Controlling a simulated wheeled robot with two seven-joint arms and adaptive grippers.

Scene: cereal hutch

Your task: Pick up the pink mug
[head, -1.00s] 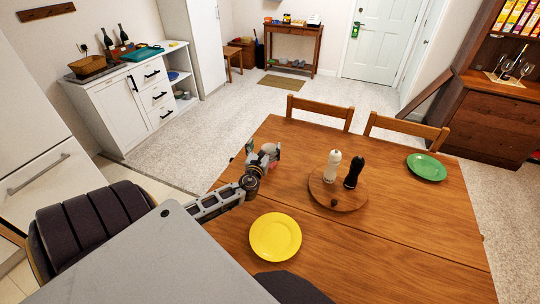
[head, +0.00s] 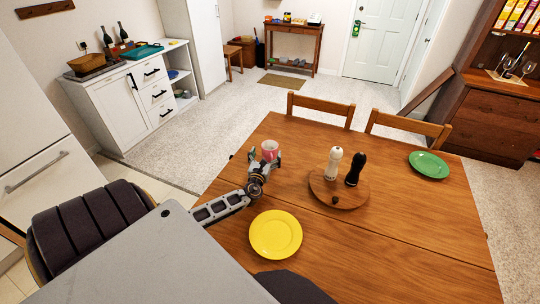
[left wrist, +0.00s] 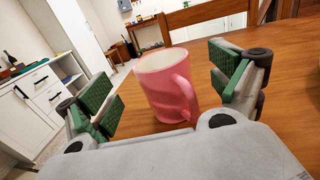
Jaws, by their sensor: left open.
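The pink mug (head: 269,149) stands upright on the wooden table (head: 400,240), left of the round wooden board. It also shows in the left wrist view (left wrist: 165,90), with its handle on the right side. My left gripper (head: 264,160) is low over the table at the near side of the mug. Its two green-padded fingers (left wrist: 165,100) are open, one on each side of the mug, with gaps between pads and mug. The mug's lower part is partly hidden by the gripper in the head view. My right gripper is not in view.
A round board (head: 338,192) carries a white shaker (head: 334,163) and a black shaker (head: 354,170), right of the mug. A yellow plate (head: 276,234) lies nearer, and a green plate (head: 428,165) at the right. Chairs (head: 320,110) line the far edge.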

